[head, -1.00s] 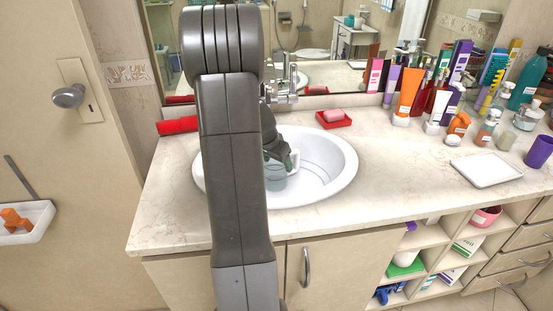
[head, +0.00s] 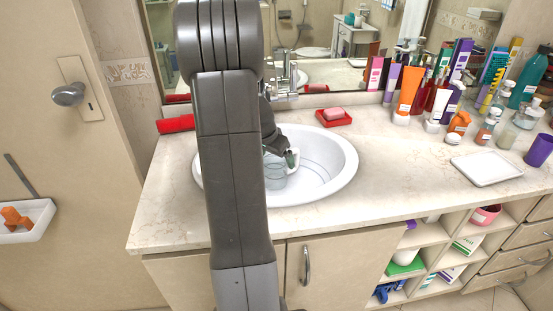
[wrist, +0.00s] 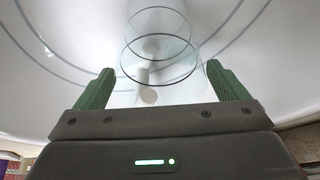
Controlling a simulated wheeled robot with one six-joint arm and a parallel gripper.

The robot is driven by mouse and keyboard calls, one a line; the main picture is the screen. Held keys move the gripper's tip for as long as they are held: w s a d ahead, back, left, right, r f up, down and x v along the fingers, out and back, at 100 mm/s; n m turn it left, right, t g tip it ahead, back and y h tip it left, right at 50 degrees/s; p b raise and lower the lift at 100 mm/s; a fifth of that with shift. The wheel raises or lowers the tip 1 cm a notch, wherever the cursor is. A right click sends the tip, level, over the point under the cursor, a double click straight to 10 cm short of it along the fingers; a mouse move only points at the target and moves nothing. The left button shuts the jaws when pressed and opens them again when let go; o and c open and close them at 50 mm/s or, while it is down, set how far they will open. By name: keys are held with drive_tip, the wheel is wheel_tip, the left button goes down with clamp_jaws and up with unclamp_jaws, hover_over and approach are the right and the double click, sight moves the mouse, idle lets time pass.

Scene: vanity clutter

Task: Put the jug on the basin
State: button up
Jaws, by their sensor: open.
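The jug (head: 275,174) is clear glass and sits inside the white basin (head: 335,178), partly hidden behind my arm in the head view. In the wrist view the jug (wrist: 158,42) is just beyond my fingertips, with a pale handle-like part running down toward the space between them. My gripper (head: 282,156) is at the jug's upper side, over the basin. In the wrist view my gripper (wrist: 160,85) is open, its two green fingers wide apart, with no visible grip on the jug. The jug looks upright; its contact with the basin floor is hidden.
The tap (head: 287,82) stands behind the basin. A red soap dish (head: 333,119) with pink soap is at the back rim, and a red roll (head: 176,124) is at the left. Several bottles and tubes crowd the right, near a white tray (head: 486,169). The front counter is clear.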

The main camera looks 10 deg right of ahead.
drive_tip(key=v, duration=1)
